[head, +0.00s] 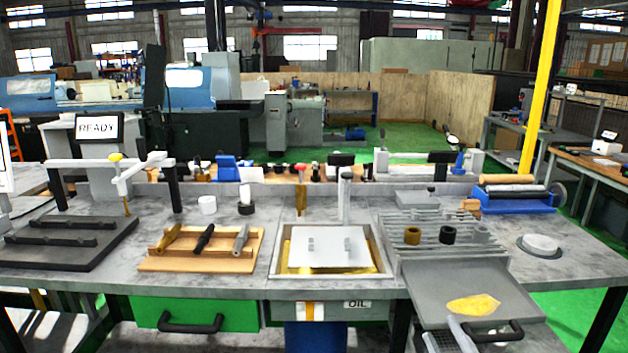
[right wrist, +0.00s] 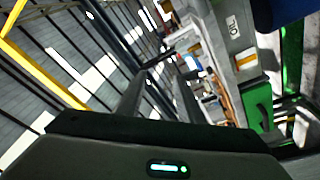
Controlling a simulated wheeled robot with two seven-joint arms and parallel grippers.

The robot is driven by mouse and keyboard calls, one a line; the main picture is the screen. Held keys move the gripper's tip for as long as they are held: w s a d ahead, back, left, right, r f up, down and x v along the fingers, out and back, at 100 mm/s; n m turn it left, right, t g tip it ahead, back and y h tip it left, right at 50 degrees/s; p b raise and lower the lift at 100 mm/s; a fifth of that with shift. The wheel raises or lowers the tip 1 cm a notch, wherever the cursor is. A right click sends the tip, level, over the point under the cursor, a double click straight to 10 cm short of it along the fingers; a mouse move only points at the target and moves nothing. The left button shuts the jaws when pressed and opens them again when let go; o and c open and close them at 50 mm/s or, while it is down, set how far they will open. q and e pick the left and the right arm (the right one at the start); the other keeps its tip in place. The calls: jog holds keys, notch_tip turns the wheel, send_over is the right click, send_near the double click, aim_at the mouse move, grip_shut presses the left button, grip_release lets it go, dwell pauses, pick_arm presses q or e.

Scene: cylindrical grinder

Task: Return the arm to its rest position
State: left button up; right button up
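My right gripper (head: 447,336) shows at the bottom edge of the head view, low in front of the bench and just below the grey pull-out tray (head: 430,285). Its two pale fingers look apart, with nothing between them. In the right wrist view the fingers (right wrist: 160,85) stand apart with no object held. Most of the right arm is out of view. My left gripper is not in view.
The bench (head: 235,205) carries a wooden tool tray (head: 200,265), a dark fixture plate (head: 70,250), an oil pan (head: 375,270) and a slatted rack (head: 435,223). A yellow cloth (head: 473,305) lies on the pull-out tray. A yellow post (head: 541,85) rises at the right.

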jog(key=s+d+f+m+g+h, duration=0.1)
jog(key=s+f+m+g+h, duration=0.25)
jog(key=f, duration=0.65)
jog(key=s+d+f+m+g, duration=0.1)
jog(key=s+f+m+g, duration=0.25)
jog(key=s+f, duration=0.45)
jog(key=s+a+f+m+g+y, duration=0.1)
jog(key=s+a+f+m+g, duration=0.15)
jog(key=s+f+g, duration=1)
jog(key=w+a+f+t+y, duration=0.1)
jog(key=a+f+t, duration=0.15)
jog(key=f, duration=0.95)
jog(key=a+f+t, duration=0.1)
jog(key=f+t, duration=0.2)
jog(key=f, duration=0.8)
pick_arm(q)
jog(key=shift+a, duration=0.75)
pick_arm(e)
jog(key=s+a+f, duration=0.1)
jog(key=s+f, duration=0.1)
jog(key=f, duration=0.5)
jog(key=s+f+t, duration=0.1)
jog(key=s+f, duration=0.2)
jog(key=f, duration=0.5)
jog(key=shift+a+f+n+y, duration=0.2)
jog(key=shift+a+n+y, duration=0.15)
jog(key=shift+y, duration=0.1)
